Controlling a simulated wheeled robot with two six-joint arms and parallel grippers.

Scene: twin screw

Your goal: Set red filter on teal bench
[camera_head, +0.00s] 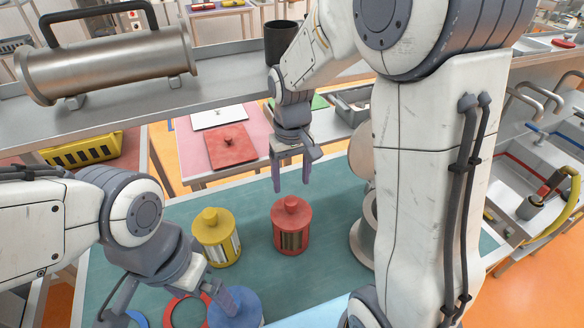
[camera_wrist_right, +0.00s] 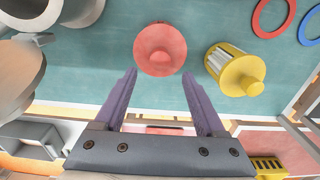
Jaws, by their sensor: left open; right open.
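The red filter (camera_head: 291,230) stands upright on the teal bench (camera_head: 335,240), right of the yellow filter (camera_head: 214,236). My right gripper (camera_head: 292,188) is open and empty, pointing down close to the red filter. In the right wrist view the red filter (camera_wrist_right: 160,50) shows from above, just beyond the gap between the open fingertips (camera_wrist_right: 165,80), with nothing between the fingers. The yellow filter (camera_wrist_right: 235,70) is beside it there. My left gripper (camera_head: 170,308) is open at the near left; one finger overlaps the blue filter (camera_head: 240,315) in view, and contact cannot be told.
A red ring (camera_head: 185,312) and a blue ring (camera_head: 138,318) lie near my left gripper. A metal shelf (camera_head: 230,65) carries a steel cylinder (camera_head: 110,65) and a dark cup (camera_head: 281,42). Behind the bench are a red plate (camera_head: 230,152) and a yellow crate (camera_head: 85,150).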

